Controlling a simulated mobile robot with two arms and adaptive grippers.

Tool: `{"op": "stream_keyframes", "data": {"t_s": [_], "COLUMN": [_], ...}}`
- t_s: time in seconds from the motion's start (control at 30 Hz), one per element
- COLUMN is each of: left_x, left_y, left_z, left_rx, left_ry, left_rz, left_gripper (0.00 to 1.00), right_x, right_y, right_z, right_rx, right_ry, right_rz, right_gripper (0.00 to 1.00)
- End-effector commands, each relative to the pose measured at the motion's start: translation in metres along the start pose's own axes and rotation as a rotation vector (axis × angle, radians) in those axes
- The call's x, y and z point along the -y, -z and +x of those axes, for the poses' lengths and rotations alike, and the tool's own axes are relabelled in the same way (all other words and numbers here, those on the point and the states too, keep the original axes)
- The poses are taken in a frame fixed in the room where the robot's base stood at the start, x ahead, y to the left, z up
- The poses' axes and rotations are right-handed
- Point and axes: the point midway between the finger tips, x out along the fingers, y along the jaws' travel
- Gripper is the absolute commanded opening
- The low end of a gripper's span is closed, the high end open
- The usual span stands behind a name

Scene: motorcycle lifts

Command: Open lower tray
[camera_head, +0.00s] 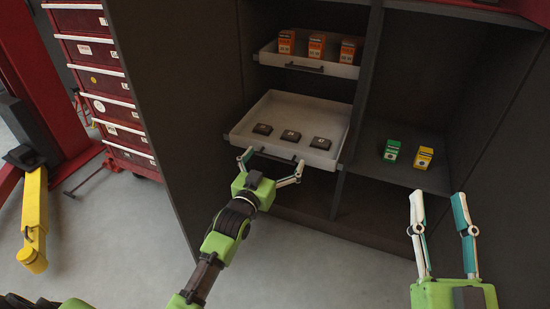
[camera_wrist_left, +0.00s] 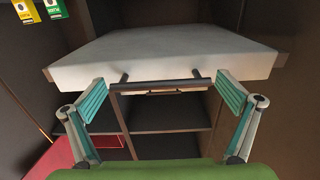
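The lower tray (camera_head: 335,118) is white and shallow, with several small dark boxes in a row inside. It sits in the left half of a dark cabinet, and its front seems to stand slightly forward of the shelf edge. Its dark bar handle (camera_wrist_left: 160,86) is on the front face. My left gripper (camera_head: 272,165) is open at this handle, one finger near each end; the left wrist view shows the bar between the open fingers, and I cannot tell if they touch it. My right gripper (camera_head: 438,197) is open and empty in front of the right compartment.
An upper white tray (camera_head: 310,68) holds orange boxes (camera_head: 317,46). A green box (camera_head: 391,151) and a yellow box (camera_head: 424,157) stand on the right shelf (camera_head: 365,165). A red drawer chest (camera_head: 105,80) and a yellow lift arm (camera_head: 34,215) are at left. Floor in front is clear.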

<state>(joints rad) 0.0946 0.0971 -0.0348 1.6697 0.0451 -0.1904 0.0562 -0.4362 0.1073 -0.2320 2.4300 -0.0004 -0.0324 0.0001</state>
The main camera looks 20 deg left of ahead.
Motion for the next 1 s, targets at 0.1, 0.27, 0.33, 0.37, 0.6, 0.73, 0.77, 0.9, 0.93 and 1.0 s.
{"op": "stream_keyframes", "data": {"t_s": [0.1, 0.27, 0.33, 0.37, 0.6, 0.73, 0.77, 0.9, 0.93, 1.0], "left_x": [0.0, 0.0, 0.0, 0.0, 0.0, 0.0, 0.0, 0.0, 0.0, 0.0], "left_y": [0.0, -0.001, -0.001, -0.002, -0.002, -0.001, -0.001, -0.001, 0.0, 0.0], "left_z": [-0.002, -0.019, -0.032, -0.038, -0.088, -0.106, -0.11, -0.119, -0.119, -0.12], "left_rx": [0.0, 0.001, 0.002, 0.002, 0.003, 0.002, 0.002, 0.0, 0.0, -0.001], "left_ry": [0.0, 0.0, 0.0, 0.0, 0.0, 0.0, 0.001, 0.0, 0.0, 0.0], "left_rz": [0.0, 0.0, 0.0, 0.0, 0.0, 0.0, 0.0, 0.0, 0.0, 0.0], "left_gripper": [1.0, 1.0, 1.0, 1.0, 1.0, 1.0, 1.0, 1.0, 1.0, 1.0], "right_x": [0.0, 0.0, 0.0, 0.0, 0.0, 0.0, 0.0, 0.0, 0.0, 0.0], "right_y": [0.0, 0.0, 0.0, 0.0, 0.0, 0.0, 0.0, 0.0, 0.0, 0.0], "right_z": [0.0, 0.0, 0.0, 0.0, 0.0, 0.0, 0.0, 0.0, 0.0, 0.0], "right_rx": [-0.002, -0.001, -0.001, -0.001, -0.001, -0.001, -0.001, -0.001, -0.001, -0.001], "right_ry": [0.001, 0.001, 0.001, 0.001, 0.001, 0.0, 0.0, 0.0, 0.0, 0.0], "right_rz": [0.001, 0.001, 0.001, 0.001, 0.0, 0.0, 0.0, 0.0, 0.0, 0.0], "right_gripper": [0.4, 0.4, 0.4, 0.4, 0.4, 0.4, 0.4, 0.4, 0.4, 0.4]}}
